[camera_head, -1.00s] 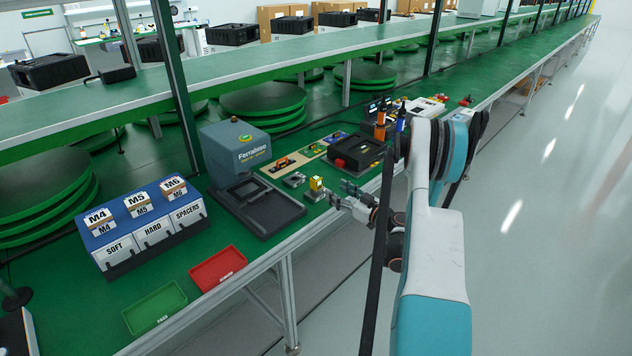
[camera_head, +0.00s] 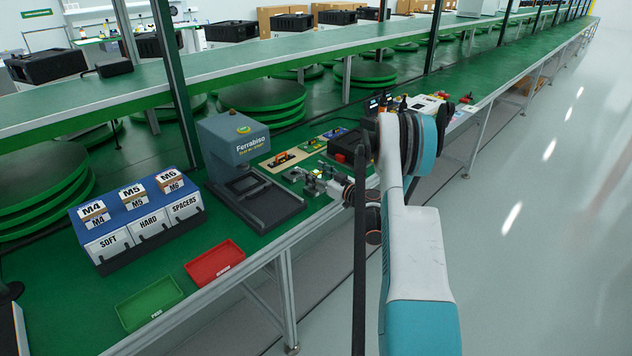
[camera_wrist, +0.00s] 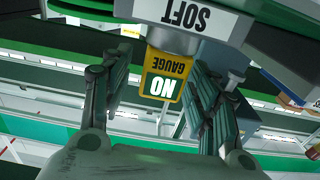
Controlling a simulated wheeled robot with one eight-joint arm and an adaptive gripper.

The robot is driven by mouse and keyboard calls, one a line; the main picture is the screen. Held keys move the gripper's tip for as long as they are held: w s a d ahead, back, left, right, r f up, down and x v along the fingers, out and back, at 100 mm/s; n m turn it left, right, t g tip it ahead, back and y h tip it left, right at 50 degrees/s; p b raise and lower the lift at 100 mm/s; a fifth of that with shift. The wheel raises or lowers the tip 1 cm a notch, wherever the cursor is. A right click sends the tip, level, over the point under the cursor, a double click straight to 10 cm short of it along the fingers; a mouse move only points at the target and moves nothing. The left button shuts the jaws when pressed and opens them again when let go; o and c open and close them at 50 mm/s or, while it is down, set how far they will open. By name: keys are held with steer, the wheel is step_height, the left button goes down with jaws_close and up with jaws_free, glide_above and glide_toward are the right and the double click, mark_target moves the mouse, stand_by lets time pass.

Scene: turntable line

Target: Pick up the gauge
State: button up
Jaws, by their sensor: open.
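The gauge (camera_wrist: 163,76) is a yellow tag with a green and white NO panel, upside down in the wrist view. It lies between the two fingers of my gripper (camera_wrist: 157,68), which are spread apart on either side of it, with a visible gap at each side. Its top end in the picture meets a grey rounded part (camera_wrist: 160,38) below a white SOFT label. In the head view my gripper (camera_head: 318,181) is low over the green bench front, right of the grey press; the gauge is mostly hidden there by the gripper.
The Ferrabiso press (camera_head: 232,140) with its black base stands left of my gripper. A wooden board (camera_head: 290,157) and a black and red case (camera_head: 345,145) lie behind. Farther left are a red tray (camera_head: 214,263), a green tray (camera_head: 149,301) and the labelled bin rack (camera_head: 145,232).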

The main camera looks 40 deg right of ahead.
steer(key=shift+c, duration=0.6)
jaws_close()
